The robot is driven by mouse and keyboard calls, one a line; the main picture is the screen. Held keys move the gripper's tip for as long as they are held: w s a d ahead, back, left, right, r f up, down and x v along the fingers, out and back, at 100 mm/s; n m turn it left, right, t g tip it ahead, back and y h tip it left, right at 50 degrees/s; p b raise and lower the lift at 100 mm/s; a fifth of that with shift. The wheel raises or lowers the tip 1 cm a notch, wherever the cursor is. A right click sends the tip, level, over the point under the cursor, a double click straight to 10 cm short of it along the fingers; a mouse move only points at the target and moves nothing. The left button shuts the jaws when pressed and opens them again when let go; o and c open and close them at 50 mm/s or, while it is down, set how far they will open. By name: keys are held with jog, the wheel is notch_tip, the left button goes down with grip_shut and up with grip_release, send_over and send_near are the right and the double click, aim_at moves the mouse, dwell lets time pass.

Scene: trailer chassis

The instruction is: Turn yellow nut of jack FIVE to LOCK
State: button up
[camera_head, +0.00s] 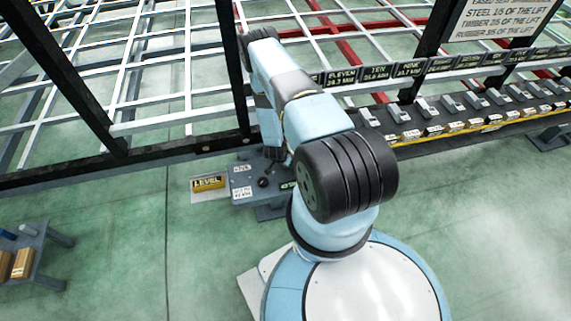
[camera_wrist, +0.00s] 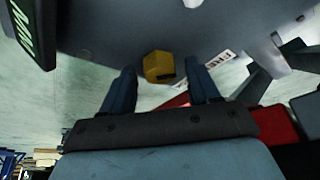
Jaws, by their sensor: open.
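In the wrist view a yellow nut (camera_wrist: 158,67) with a dark mark on its lower right side sits at the edge of a grey block (camera_wrist: 110,30). A white label reading FIVE (camera_wrist: 218,61) is just right of it. My gripper (camera_wrist: 163,82) is open, with one dark blue finger on each side below the nut. The nut lies between the fingertips in the picture, and I cannot tell whether they touch it.
A grey stand with labels (camera_head: 243,183) and a yellow LEVEL plate (camera_head: 208,183) lies left of my arm. A long rack of numbered units (camera_head: 460,108) runs to the right. A small table (camera_head: 38,250) stands at lower left. The green floor between is clear.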

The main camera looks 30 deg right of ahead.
jog(key=c, duration=1)
jog(key=shift+c, duration=0.2)
jog(key=m, duration=0.2)
jog(key=m+g, duration=0.1)
jog(key=shift+w+a+m+h, duration=0.1)
jog(key=shift+w+m+h, duration=0.1)
jog(key=shift+m+h, duration=0.2)
jog(key=shift+w+m+g, duration=0.1)
jog(key=shift+m+g, duration=0.8)
jog(key=shift+m, duration=0.8)
jog(key=shift+w+m+g+y, duration=0.1)
jog(key=shift+m+g+y, duration=0.3)
jog(key=shift+m, duration=1.1)
jog(key=shift+w+m+g+y, duration=0.1)
jog(key=shift+m+g, duration=0.5)
jog(key=shift+m, duration=0.9)
